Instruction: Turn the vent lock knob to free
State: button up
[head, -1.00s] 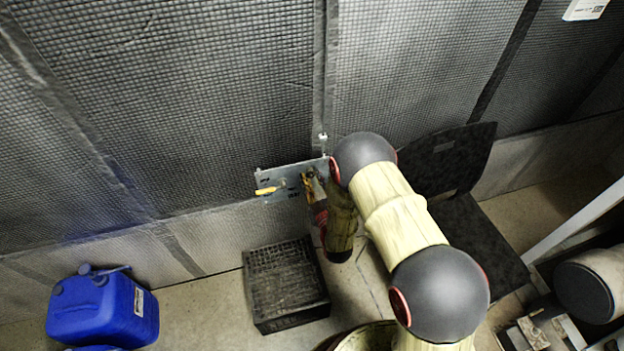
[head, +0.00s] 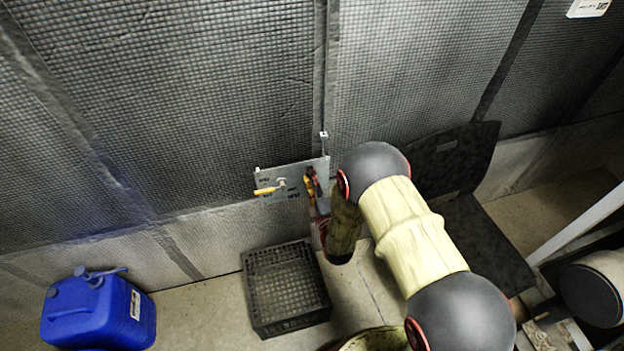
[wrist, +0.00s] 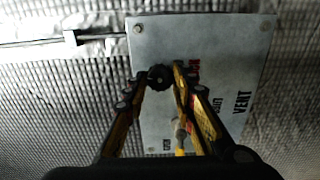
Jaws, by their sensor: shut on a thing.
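A grey metal panel (head: 292,172) with printed lettering hangs on the quilted wall; in the wrist view the panel (wrist: 235,45) carries the word VENT and red lettering partly hidden by a finger. A dark round knob (wrist: 160,77) sits on the panel. My gripper (wrist: 158,82) has its two yellow and black fingers shut on the knob, one on either side. In the head view my gripper (head: 310,187) is at the panel's right part, where my arm hides the knob. A yellow-handled lever (head: 267,191) is at the panel's left; it also shows in the wrist view (wrist: 180,138), beside the right finger.
A black crate (head: 285,288) stands on the floor below the panel. A blue jerrycan (head: 97,312) is at the lower left. A black folding-chair-like object (head: 460,165) is right of my arm. A thin rod (wrist: 30,44) runs along the wall beside the panel.

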jog(key=shift+f+n, duration=0.1)
jog(key=shift+n, duration=0.9)
jog(key=shift+a, duration=0.1)
jog(key=o, duration=1.2)
jog(key=shift+c, duration=0.2)
jog(key=s+d, duration=0.2)
jog(key=s, duration=0.9)
jog(key=shift+s+d, duration=0.25)
jog(key=shift+s, duration=0.15)
